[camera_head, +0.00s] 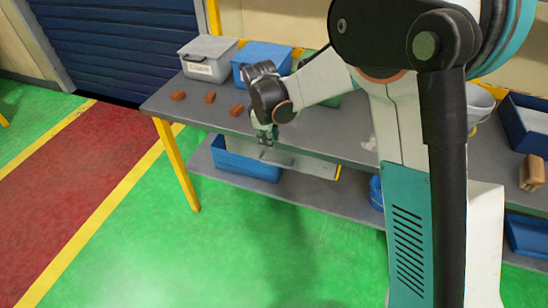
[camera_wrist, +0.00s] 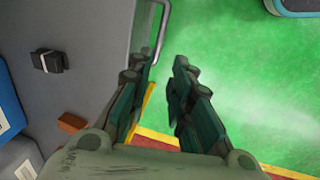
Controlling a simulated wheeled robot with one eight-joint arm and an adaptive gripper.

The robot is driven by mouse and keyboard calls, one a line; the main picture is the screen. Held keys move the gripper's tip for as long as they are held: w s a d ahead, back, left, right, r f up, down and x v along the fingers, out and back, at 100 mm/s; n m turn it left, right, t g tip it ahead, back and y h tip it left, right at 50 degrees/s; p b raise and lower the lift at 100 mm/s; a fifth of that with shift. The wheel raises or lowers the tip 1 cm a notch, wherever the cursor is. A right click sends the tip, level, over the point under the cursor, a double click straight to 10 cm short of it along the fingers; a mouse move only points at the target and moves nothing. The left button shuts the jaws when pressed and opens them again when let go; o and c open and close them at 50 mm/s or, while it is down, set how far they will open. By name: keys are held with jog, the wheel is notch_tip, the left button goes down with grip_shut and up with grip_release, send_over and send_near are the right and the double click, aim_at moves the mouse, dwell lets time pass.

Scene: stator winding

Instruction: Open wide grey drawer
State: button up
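The wide grey drawer (camera_head: 312,166) is set under the workbench top, its long front facing the floor area. It looks shut or nearly so. Its metal bar handle (camera_wrist: 164,28) shows in the wrist view, sticking out past the bench edge. My gripper (camera_head: 265,139) is at the drawer's front, pointing down, and partly covers it. In the wrist view my gripper (camera_wrist: 162,62) has its two fingers apart with nothing held. The near end of the handle is close to the left finger. I cannot tell whether they touch.
On the bench top (camera_head: 165,104) stand a grey bin (camera_head: 207,68), a blue bin (camera_head: 262,54) and small brown blocks (camera_head: 210,97). A blue crate (camera_head: 245,164) sits on the lower shelf. A yellow leg (camera_head: 176,165) stands at the left corner. The green floor in front is clear.

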aim_at(273, 163)
jog(key=f+b, duration=0.1)
jog(key=f, duration=0.3)
jog(key=w+f+b, duration=0.1)
jog(key=f+b, duration=0.1)
jog(key=f, duration=0.2)
jog(key=w+d+f+b, duration=0.1)
jog(key=f, duration=0.4)
jog(key=shift+w+f+b, duration=0.1)
jog(key=shift+w+b, duration=0.15)
jog(key=shift+b, duration=0.05)
grip_shut()
